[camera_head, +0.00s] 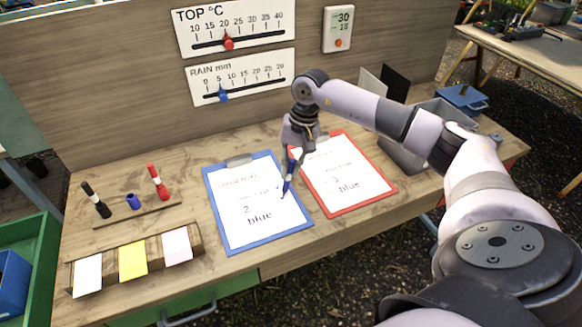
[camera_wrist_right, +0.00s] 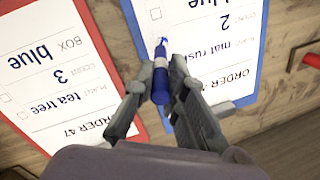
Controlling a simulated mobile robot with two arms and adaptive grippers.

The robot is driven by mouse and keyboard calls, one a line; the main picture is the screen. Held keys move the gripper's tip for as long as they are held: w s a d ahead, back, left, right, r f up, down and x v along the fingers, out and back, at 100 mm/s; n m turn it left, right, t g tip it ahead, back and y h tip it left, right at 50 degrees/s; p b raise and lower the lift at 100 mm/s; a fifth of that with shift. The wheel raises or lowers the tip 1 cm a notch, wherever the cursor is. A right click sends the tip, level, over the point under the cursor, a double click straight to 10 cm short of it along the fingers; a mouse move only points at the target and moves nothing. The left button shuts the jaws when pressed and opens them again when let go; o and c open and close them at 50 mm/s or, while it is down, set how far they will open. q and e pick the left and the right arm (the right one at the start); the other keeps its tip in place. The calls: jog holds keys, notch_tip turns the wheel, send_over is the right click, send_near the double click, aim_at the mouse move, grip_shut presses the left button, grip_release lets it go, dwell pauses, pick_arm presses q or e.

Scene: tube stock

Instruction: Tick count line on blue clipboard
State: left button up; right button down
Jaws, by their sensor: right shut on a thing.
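The blue clipboard (camera_head: 217,213) lies on the bench with a white sheet showing "2" and "blue". My right gripper (camera_head: 292,155) is shut on a blue marker (camera_head: 287,180), held tip down over the sheet's right side. In the right wrist view, the marker (camera_wrist_right: 160,82) sits between the fingers of the right gripper (camera_wrist_right: 166,75). Its tip is at the small box beside the count "2", with a small blue mark there; whether the tip touches the paper is unclear. The clipboard (camera_wrist_right: 262,50) continues to the right there. My left gripper is out of view.
A red clipboard (camera_head: 386,190) lies close to the right of the blue one. A pen stand (camera_head: 137,212) with a black and a red marker is at left, behind a card tray (camera_head: 196,232). A backboard (camera_head: 120,90) with gauges rises behind.

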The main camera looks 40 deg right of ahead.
jog(key=shift+r, duration=0.1)
dwell(0.3)
jog(key=shift+a+p+v, duration=0.15)
jog(key=shift+p+v, duration=0.15)
jog(key=shift+v, duration=0.4)
jog(key=shift+a+p+v, duration=0.15)
jog(key=shift+p+v, duration=0.1)
jog(key=shift+v, duration=0.4)
